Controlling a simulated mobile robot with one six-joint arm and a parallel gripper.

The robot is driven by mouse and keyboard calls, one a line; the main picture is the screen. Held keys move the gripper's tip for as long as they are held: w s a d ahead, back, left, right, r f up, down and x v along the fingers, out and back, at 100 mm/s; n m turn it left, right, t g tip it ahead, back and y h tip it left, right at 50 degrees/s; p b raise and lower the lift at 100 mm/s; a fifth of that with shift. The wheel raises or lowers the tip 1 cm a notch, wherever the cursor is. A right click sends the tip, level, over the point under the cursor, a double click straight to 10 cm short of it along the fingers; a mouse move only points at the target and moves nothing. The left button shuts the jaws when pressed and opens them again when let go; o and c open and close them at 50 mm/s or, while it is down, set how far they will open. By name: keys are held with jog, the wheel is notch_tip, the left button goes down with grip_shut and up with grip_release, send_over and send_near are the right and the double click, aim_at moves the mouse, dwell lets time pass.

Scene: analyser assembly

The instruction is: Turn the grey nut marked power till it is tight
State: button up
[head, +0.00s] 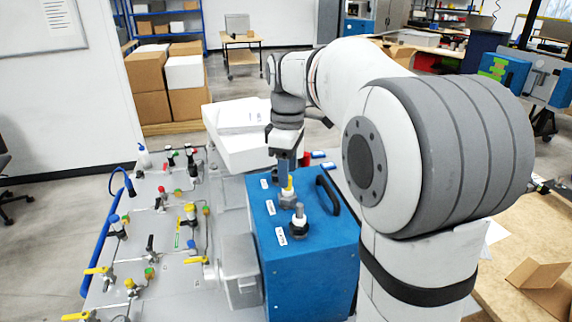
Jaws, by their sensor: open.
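The blue analyser box (330,250) stands on the table with a row of grey fittings on its top. A grey nut with a post (299,222) sits nearest me, beside a white label (281,236). A second grey nut (287,200) with a yellow part above it sits behind it, beside another label (270,207). A third label (264,183) lies farther back. The label print is too small to read, so I cannot tell which nut is marked power. My gripper (287,168) is open and points down over the far end of the box top; its fingertips are partly unclear.
A black handle (328,193) rises along the right of the box top. A grey panel (150,240) with valves, yellow levers and hoses lies left. A white housing (238,130) stands behind the box. A red part (306,158) is close by my gripper.

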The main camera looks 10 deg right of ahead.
aim_at(287, 191)
notch_tip(287, 191, down, 6)
jog(key=b, duration=0.3)
jog(key=shift+f+b, duration=0.25)
jog(key=shift+b, duration=0.1)
